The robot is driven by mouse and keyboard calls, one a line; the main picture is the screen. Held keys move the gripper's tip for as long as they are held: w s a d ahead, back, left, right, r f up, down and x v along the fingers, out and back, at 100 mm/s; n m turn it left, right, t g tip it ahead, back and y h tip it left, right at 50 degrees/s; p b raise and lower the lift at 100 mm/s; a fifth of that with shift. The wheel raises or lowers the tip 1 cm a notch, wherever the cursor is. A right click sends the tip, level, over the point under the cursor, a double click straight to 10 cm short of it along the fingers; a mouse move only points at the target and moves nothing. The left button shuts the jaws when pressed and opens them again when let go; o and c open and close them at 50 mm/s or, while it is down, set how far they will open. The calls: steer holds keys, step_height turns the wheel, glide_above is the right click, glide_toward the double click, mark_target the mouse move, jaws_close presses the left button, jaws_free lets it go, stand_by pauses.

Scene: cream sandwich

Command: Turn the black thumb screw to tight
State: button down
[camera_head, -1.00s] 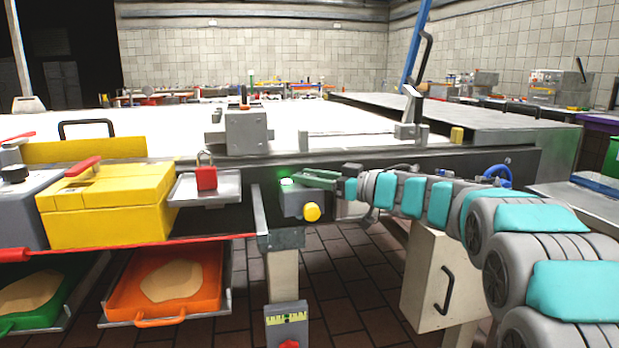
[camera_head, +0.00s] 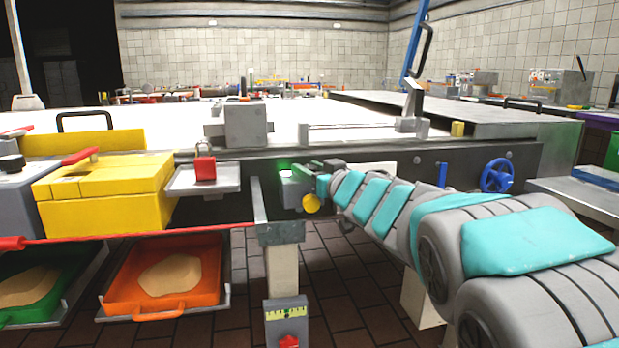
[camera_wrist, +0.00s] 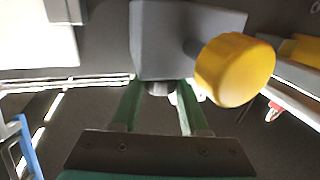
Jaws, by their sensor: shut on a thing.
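A grey box (camera_head: 292,192) with a green-lit top and a round yellow knob (camera_head: 311,204) is mounted at the front of the machine. In the wrist view the grey box (camera_wrist: 170,40) and yellow knob (camera_wrist: 235,70) are close ahead. A short dark stub (camera_wrist: 158,88), seemingly the black thumb screw, projects from the box between my green fingers. My gripper (camera_wrist: 161,92) is shut on it, one finger on each side. In the head view my gripper (camera_head: 313,168) reaches the box from the right; the screw is hidden there.
A yellow box (camera_head: 105,205) and a shelf with a red padlock (camera_head: 204,168) stand left of the grey box. An orange tray (camera_head: 165,275) is below. A blue handwheel (camera_head: 497,175) is on the machine front behind my arm.

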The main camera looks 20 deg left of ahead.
steer(key=shift+r+m+t+h+b, duration=0.1)
steer(key=shift+m+t+h+b, duration=0.5)
steer(key=shift+t+h, duration=0.1)
steer(key=shift+c, duration=2.1)
jaws_free()
steer(key=v, duration=0.7)
steer(key=shift+s+d, duration=0.25)
steer(key=shift+s, duration=0.05)
